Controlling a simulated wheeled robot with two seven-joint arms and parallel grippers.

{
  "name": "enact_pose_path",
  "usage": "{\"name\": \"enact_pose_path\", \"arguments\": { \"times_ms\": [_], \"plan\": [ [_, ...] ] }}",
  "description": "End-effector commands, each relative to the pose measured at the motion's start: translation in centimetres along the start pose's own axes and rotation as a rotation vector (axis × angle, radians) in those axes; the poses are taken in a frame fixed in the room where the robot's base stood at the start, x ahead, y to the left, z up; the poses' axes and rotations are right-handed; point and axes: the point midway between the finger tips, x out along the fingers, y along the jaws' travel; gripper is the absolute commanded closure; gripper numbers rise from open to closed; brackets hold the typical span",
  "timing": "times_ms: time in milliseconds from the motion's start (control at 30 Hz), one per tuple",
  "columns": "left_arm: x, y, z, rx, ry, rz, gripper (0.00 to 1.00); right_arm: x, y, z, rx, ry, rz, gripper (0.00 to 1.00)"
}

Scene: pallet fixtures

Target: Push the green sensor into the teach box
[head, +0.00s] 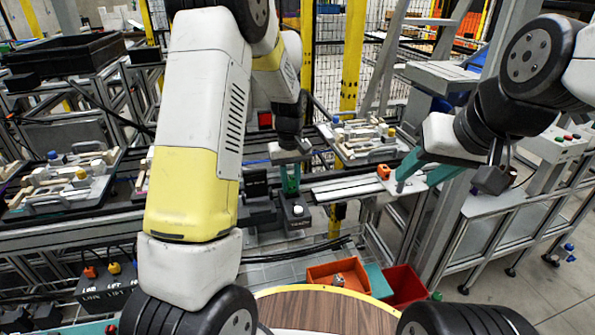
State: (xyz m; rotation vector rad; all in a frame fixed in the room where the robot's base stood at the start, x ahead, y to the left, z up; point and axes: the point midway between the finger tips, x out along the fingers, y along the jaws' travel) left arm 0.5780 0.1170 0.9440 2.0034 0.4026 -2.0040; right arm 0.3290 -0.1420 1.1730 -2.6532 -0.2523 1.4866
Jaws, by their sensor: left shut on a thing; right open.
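My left gripper (290,172) points down over the fixture line in the middle of the view. It is shut on the green sensor (290,184), a small green piece largely hidden by the teal fingers. A black box with a pale round knob (297,211) sits just below it and looks like the teach box. I cannot tell whether the sensor touches this box or is partly inside it. My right gripper (424,172) is open and empty at the right, its teal fingers apart near a white plate.
Pallets with parts stand left (60,185) and behind (362,140). Orange (322,271) and red (404,284) bins are in front, beside a round wooden table (325,312). My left arm hides much of the left middle.

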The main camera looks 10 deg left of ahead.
Motion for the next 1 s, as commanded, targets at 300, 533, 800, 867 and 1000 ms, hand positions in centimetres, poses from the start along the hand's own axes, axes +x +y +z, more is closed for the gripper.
{"name": "enact_pose_path", "arguments": {
  "times_ms": [300, 533, 800, 867, 1000],
  "plan": [
    [-0.1, 0.0, 0.0, 0.000, 0.001, 0.000, 0.59, 0.0, 0.0, 0.0, 0.000, 0.000, 0.000, 0.57],
    [0.0, 0.0, 0.0, 0.000, 0.000, 0.000, 0.53, 0.0, 0.0, 0.0, 0.000, 0.000, 0.000, 0.57],
    [-1.7, 0.1, -0.1, 0.000, 0.003, 0.002, 0.53, 0.0, 0.0, 0.0, 0.000, 0.000, 0.000, 0.57],
    [-2.8, 0.1, -0.1, 0.000, 0.005, 0.003, 0.53, 0.0, 0.0, 0.0, 0.000, 0.000, 0.000, 0.57],
    [-5.2, 0.1, -0.1, 0.000, 0.004, 0.003, 0.53, 0.0, 0.0, 0.0, 0.000, 0.000, 0.000, 0.57]
  ]
}}
